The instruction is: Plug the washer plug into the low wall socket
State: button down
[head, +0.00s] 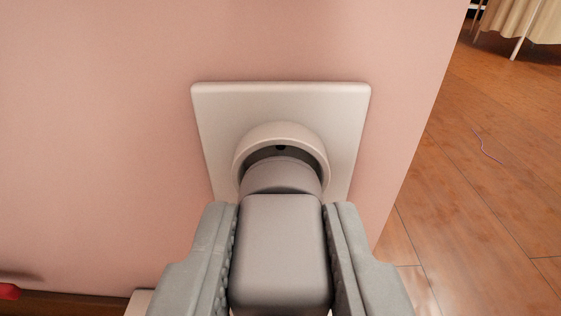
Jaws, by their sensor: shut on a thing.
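The low wall socket (280,98) is a cream square plate with a raised round collar, set on the pink wall in the upper middle of the view. My gripper (282,245) is shut on the grey washer plug (281,240), with one ridged finger on each side of its body. The plug's rounded front end is at the collar and overlaps its lower part. A dark gap with a small dark hole shows between the collar's top and the plug. The plug's pins are hidden, and I cannot tell how deep the plug sits.
The pink wall (90,130) ends at an edge right of the socket. A beige curtain (515,18) hangs at the top right. A red object (8,291) shows at the lower left.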

jog(key=shift+w, duration=0.3)
dwell(0.6)
jog(key=shift+w, duration=0.4)
jog(key=shift+w, duration=0.15)
jog(key=c, duration=1.1)
grip_release()
jog(key=s, duration=0.5)
jog(key=s+r, duration=0.1)
jog(key=s, duration=0.5)
jog(key=s+r, duration=0.1)
jog(key=s, duration=0.5)
jog(key=shift+s+r, duration=0.1)
jog(key=shift+r, duration=0.15)
